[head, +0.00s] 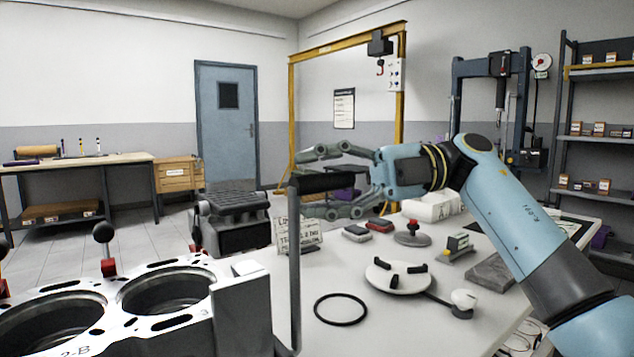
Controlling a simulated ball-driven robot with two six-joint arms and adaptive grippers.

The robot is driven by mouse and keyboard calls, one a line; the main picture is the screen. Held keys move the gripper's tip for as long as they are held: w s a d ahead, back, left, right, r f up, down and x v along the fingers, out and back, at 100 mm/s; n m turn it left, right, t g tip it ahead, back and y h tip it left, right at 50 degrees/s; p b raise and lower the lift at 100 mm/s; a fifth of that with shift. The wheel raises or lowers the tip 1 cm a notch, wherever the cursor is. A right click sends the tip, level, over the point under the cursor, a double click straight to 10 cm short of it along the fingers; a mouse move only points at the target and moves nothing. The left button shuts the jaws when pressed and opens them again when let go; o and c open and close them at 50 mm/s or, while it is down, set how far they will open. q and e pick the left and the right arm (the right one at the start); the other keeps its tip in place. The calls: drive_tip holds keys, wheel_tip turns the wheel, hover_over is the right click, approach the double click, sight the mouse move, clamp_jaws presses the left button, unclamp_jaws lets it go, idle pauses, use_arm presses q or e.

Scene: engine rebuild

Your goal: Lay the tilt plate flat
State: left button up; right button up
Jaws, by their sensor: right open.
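My right gripper (308,182) is open. Its fingers are spread above and below the black grip (330,181) of an upright grey lever (295,265); I cannot tell whether they touch it. The lever's lower end is by the engine block (245,310), which has large round bores, at the lower left. A dark slotted plate (238,200) on a black base stands behind, left of the lever. It may be the tilt plate, but I cannot tell for sure, and its tilt is hard to judge. My left gripper is not in view.
The white bench (395,325) holds a black ring (340,309), a round white fixture (398,279) with black pads, a sign card (298,236) and several small tools.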

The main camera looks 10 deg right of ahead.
drive_tip(key=d+r, duration=0.1)
drive_tip(key=d, duration=1)
drive_tip(key=shift+d, duration=0.4)
